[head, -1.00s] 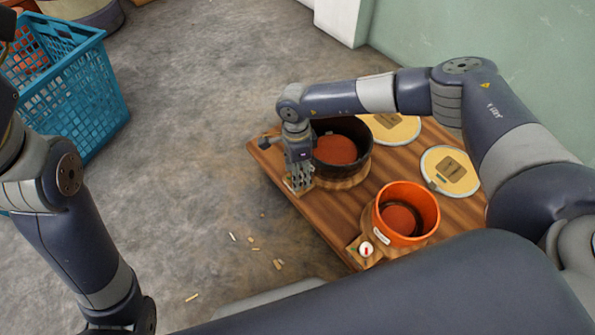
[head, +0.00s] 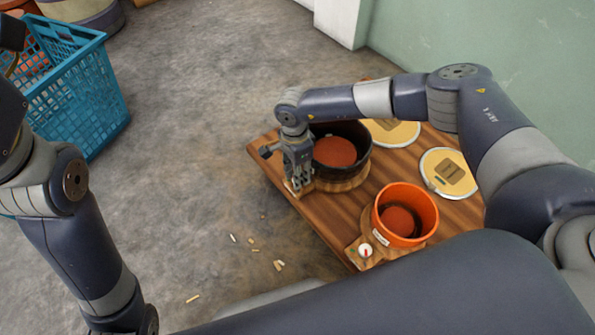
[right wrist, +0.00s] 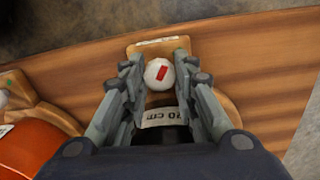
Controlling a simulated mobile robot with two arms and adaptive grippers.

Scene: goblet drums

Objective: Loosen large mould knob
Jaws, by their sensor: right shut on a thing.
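The large mould (head: 337,148) is a dark pot with reddish-brown material inside, standing on a wooden board. A "20 cm" label (right wrist: 160,116) shows on its side in the right wrist view. Its knob (right wrist: 159,74) is round and white with a red mark, on a small wooden block at the board's edge. My right gripper (head: 298,187) points down beside the mould. In the right wrist view its fingers (right wrist: 159,80) are on both sides of the knob, shut on it. In the head view the gripper hides the knob. My left gripper is out of view.
An orange mould (head: 405,214) with its own white knob (head: 365,250) stands nearer on the wooden board (head: 345,209). Two round pale lids (head: 436,187) lie behind. A blue basket (head: 81,97) stands at left. Small chips lie on the open floor.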

